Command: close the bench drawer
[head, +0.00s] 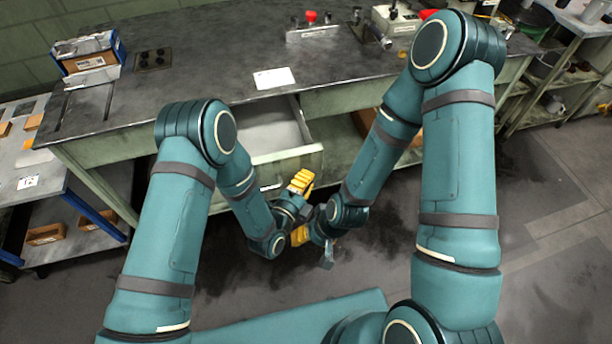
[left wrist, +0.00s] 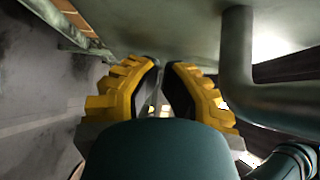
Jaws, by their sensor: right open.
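The bench drawer (head: 304,162) is pulled out from under the dark bench top, and its pale empty interior (head: 268,130) shows. In the left wrist view a greenish panel, apparently the drawer front (left wrist: 150,22), fills the top, with a thick metal bar handle (left wrist: 237,60) at right. My left gripper (head: 302,180) is at the drawer's front right corner. Its yellow fingers (left wrist: 160,68) are nearly together with nothing seen gripped, pointing at the panel; contact is unclear. My right gripper (head: 299,235) is open, lower and nearer me, partly hidden by my left wrist.
The bench top (head: 200,75) carries a blue box (head: 88,58), a white paper (head: 274,78) and fixtures with red knobs at the back. A side table (head: 40,190) stands at left and shelving (head: 560,85) at right. The floor in front is clear.

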